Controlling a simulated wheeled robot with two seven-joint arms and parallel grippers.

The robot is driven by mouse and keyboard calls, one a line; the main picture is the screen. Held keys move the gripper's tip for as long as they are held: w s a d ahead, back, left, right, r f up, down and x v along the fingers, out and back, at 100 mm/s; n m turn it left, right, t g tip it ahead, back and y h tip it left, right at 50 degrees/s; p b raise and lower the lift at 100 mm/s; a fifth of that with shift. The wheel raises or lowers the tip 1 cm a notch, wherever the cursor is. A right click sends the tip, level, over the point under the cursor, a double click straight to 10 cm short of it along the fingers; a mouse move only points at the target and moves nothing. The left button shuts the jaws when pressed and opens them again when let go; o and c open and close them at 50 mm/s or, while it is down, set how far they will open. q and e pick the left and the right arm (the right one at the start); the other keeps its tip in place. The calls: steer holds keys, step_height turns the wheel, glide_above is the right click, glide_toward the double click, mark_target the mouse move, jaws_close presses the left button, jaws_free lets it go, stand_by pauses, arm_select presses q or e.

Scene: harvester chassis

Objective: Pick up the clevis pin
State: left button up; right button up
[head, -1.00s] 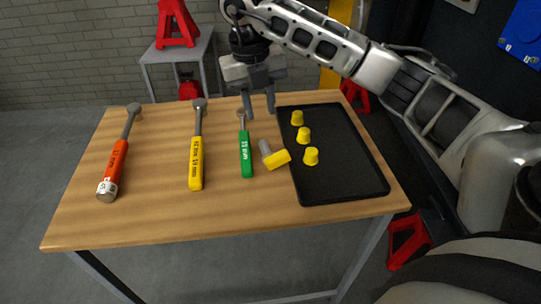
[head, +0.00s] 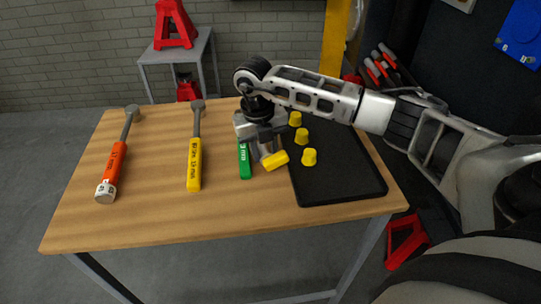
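The clevis pin (head: 275,160), with a yellow block-like head and a grey shank, lies on the wooden table just left of the black tray. My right gripper (head: 267,152) is down over it, with its fingers on either side of the shank. The fingers look spread, and the gripper hides most of the shank. The yellow head sticks out toward the front. My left gripper is out of view.
The black tray (head: 345,180) holds several yellow caps (head: 309,157). Left of the pin lie a green-handled tool (head: 245,163), a yellow-handled tool (head: 194,165) and an orange-handled tool (head: 112,172). The table front is clear.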

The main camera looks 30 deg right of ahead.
jaws_close()
steer(key=shift+r, duration=0.2)
